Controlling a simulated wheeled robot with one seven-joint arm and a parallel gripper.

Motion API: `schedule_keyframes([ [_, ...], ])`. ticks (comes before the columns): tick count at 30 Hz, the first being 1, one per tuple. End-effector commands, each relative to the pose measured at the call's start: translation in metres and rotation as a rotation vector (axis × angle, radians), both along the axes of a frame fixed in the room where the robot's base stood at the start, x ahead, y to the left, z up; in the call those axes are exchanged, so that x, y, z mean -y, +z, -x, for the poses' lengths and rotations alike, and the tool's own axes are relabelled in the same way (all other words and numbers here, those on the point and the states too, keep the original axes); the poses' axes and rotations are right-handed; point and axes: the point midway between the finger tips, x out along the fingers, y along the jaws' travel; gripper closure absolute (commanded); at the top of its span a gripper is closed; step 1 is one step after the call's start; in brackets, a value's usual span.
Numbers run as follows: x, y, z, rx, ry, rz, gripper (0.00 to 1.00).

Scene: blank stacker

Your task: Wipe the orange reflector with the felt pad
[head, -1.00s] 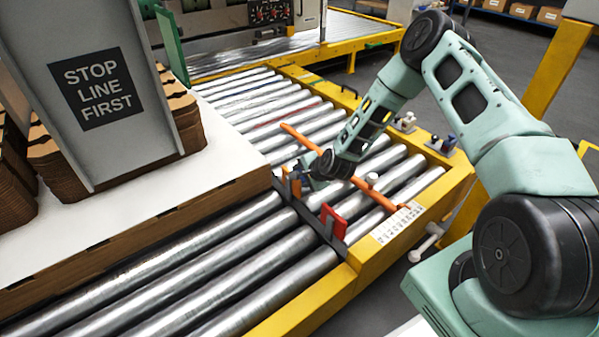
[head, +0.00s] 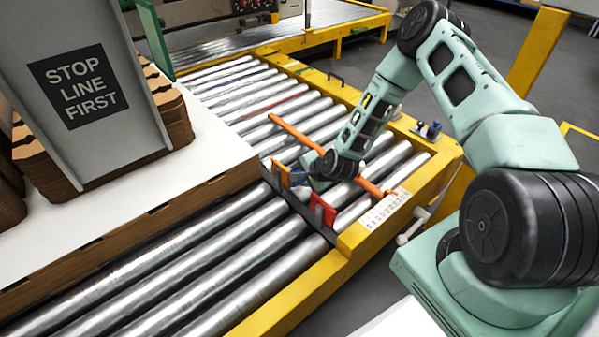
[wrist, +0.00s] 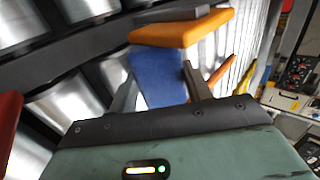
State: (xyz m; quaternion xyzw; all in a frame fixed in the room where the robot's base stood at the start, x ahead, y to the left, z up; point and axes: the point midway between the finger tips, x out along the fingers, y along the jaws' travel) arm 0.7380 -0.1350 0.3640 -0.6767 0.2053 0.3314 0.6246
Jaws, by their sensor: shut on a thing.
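The orange reflector (head: 281,174) stands upright on the dark rail across the rollers, at the rail's far end. It shows at the top of the wrist view (wrist: 185,30). My gripper (wrist: 162,88) is shut on the blue felt pad (wrist: 158,78). The pad's upper edge lies right against the orange reflector's near side in the wrist view; I cannot tell whether they press together. In the head view my gripper (head: 301,179) is just right of the reflector, and only a bit of blue shows there.
A red reflector (head: 322,212) stands on the same rail nearer the yellow frame (head: 352,238). A long orange bar (head: 290,129) lies across the rollers, passing behind my wrist. A white-topped stack (head: 215,150) with a grey "STOP LINE FIRST" sign (head: 80,86) stands at left.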

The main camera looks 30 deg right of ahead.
Motion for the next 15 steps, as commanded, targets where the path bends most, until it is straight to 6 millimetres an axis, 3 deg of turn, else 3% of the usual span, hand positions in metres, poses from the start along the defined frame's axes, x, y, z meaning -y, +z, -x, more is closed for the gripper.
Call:
schedule_keyframes([
  [5,0.002,-0.001,0.000,-0.002,0.002,-0.002,0.75],
  [15,0.035,0.000,-0.007,0.000,-0.002,-0.001,0.75],
])
